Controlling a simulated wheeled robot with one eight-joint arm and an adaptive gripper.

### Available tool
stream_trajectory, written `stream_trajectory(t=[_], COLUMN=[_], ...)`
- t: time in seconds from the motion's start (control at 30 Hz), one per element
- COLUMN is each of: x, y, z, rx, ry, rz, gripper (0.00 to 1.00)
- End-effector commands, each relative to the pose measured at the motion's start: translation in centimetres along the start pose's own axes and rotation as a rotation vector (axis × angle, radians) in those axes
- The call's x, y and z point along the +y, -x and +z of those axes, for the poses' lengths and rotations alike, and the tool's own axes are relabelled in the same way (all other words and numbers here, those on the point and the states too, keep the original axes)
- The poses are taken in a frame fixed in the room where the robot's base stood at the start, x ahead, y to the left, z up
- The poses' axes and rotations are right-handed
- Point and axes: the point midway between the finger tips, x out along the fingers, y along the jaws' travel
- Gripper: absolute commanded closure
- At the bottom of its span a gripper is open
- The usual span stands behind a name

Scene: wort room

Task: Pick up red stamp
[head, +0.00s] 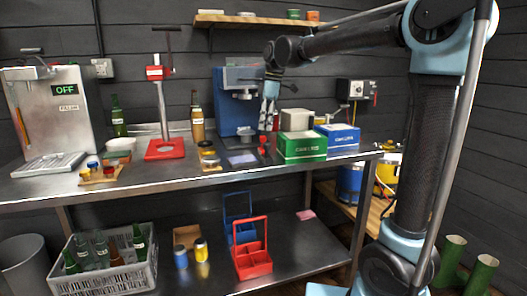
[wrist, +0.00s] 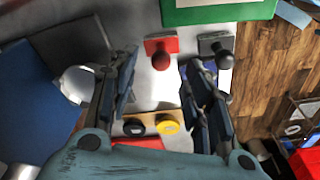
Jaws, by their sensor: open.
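The red stamp (head: 263,143) stands on the steel counter in front of the blue machine, left of the green-and-white box. In the wrist view the red stamp (wrist: 160,47) shows its square base and round knob, beyond and roughly between the fingertips. My gripper (head: 267,127) points down above the stamp, with its fingers apart. In the wrist view my gripper (wrist: 160,68) is open with nothing between its fingers. A dark stamp (wrist: 217,48) stands close to the right of the red one, near the right finger.
The green-and-white box (head: 302,145) and a blue-and-white box (head: 338,134) stand right of the stamp. The blue machine (head: 237,98) rises behind. A small wooden holder with black and yellow round tops (wrist: 152,124) lies near the fingers. A red press (head: 163,149) stands farther left.

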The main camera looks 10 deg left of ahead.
Motion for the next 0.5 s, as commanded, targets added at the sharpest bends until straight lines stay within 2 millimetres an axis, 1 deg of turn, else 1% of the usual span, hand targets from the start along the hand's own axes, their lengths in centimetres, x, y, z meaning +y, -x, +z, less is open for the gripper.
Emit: stream_trajectory(t=[0.03, 0.1, 0.27, 0.33, 0.5], x=[0.0, 0.0, 0.0, 0.0, -0.1], y=[-0.7, -1.2, -2.0, -2.6, -5.0], z=[0.0, 0.0, 0.0, -0.1, -0.5], rx=[0.0, 0.0, 0.0, 0.0, 0.0], ry=[0.0, 0.0, 0.0, 0.001, 0.002], rz=[0.0, 0.0, 0.0, 0.0, 0.0], gripper=[0.55, 0.55, 0.55, 0.55, 0.55])
